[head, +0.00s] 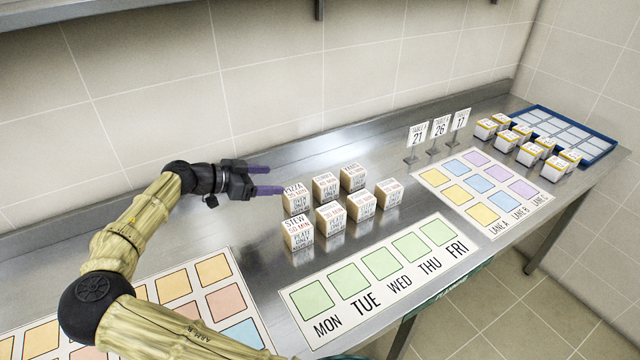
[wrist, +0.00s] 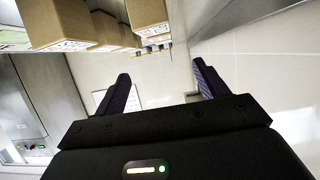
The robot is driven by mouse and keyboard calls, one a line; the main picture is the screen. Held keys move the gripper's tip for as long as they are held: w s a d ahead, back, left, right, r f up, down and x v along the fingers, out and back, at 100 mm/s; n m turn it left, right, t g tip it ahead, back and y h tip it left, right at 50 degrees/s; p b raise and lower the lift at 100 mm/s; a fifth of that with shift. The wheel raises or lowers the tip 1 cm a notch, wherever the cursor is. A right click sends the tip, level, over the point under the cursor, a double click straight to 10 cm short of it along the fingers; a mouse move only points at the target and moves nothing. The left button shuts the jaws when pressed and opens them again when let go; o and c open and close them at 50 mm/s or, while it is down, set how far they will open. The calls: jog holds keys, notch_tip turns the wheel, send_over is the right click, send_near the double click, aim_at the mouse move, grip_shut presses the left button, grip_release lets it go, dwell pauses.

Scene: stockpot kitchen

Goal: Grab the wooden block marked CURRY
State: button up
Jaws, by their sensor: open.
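Several pale wooden blocks with printed labels stand in two rows on the steel counter. The middle block of the back row (head: 326,189) has a small top line that looks like CURRY, but I cannot read it surely. The block marked PIZZA (head: 296,197) is left of it, and the block marked STEW (head: 298,234) is in front. My gripper (head: 276,179) is open and empty, just left of the PIZZA block, its fingers pointing right. In the wrist view the open fingers (wrist: 160,70) have nothing between them; blocks (wrist: 62,22) show at upper left.
A weekday mat (head: 375,330) lies in front of the blocks. Right of them are table-number signs (head: 416,133), a lane mat (head: 432,178), several white boxes (head: 529,153) and a blue tray (head: 598,157). The tiled wall rises behind; bare counter lies behind the blocks.

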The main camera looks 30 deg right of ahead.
jog(key=p, duration=0.1)
send_near(324, 180)
jog(key=x, duration=0.3)
jog(key=shift+s+d+f, duration=0.2)
jog(key=shift+s+d, duration=0.05)
jog(key=shift+d, duration=0.05)
dwell(0.3)
jog(key=shift+d+f+p, duration=0.1)
jog(key=shift+d+p, duration=0.3)
jog(key=shift+d, duration=0.15)
jog(key=p+x, duration=0.1)
jog(key=x, duration=0.3)
jog(key=shift+w+d, duration=0.1)
jog(key=shift+w, duration=0.05)
